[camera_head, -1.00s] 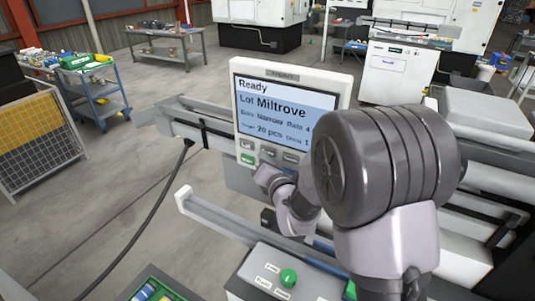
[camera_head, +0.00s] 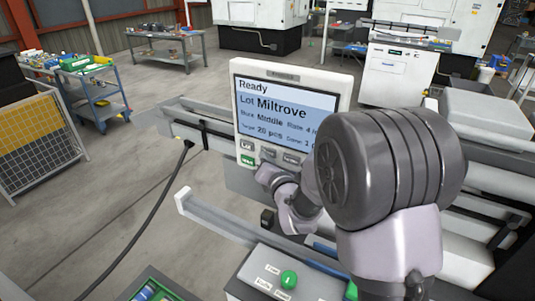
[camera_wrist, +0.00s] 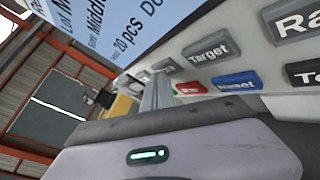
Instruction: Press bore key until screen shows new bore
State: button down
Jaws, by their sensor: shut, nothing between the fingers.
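The control panel's screen (camera_head: 285,110) reads Ready, Lot Miltrove, and its bore line shows Middle. The screen also fills the upper left of the wrist view (camera_wrist: 130,25), tilted. Below it is a row of grey keys, the leftmost (camera_head: 247,145) clear of my gripper in the head view; its label is too small to read. The wrist view shows the Target key (camera_wrist: 207,49) plainly. My gripper (camera_head: 265,174) is shut and empty, low in front of the panel's keys. Its fingertips are hard to make out, so I cannot tell whether they touch a key.
A green key (camera_head: 248,160) sits under the grey row. The wrist view shows a red key (camera_wrist: 190,88) and a blue key (camera_wrist: 237,81). A rail (camera_head: 240,225) and a box with a green button (camera_head: 289,279) lie below. A cable hangs at the left.

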jog(key=shift+s+a+b, duration=0.45)
jog(key=shift+s+b, duration=0.2)
jog(key=shift+b, duration=0.05)
jog(key=shift+s+a+b, duration=0.45)
jog(key=shift+s, duration=0.25)
jog(key=shift+s+a+b, duration=0.45)
jog(key=shift+s, duration=0.25)
jog(key=shift+s+a+b, duration=0.45)
jog(key=shift+s, duration=0.25)
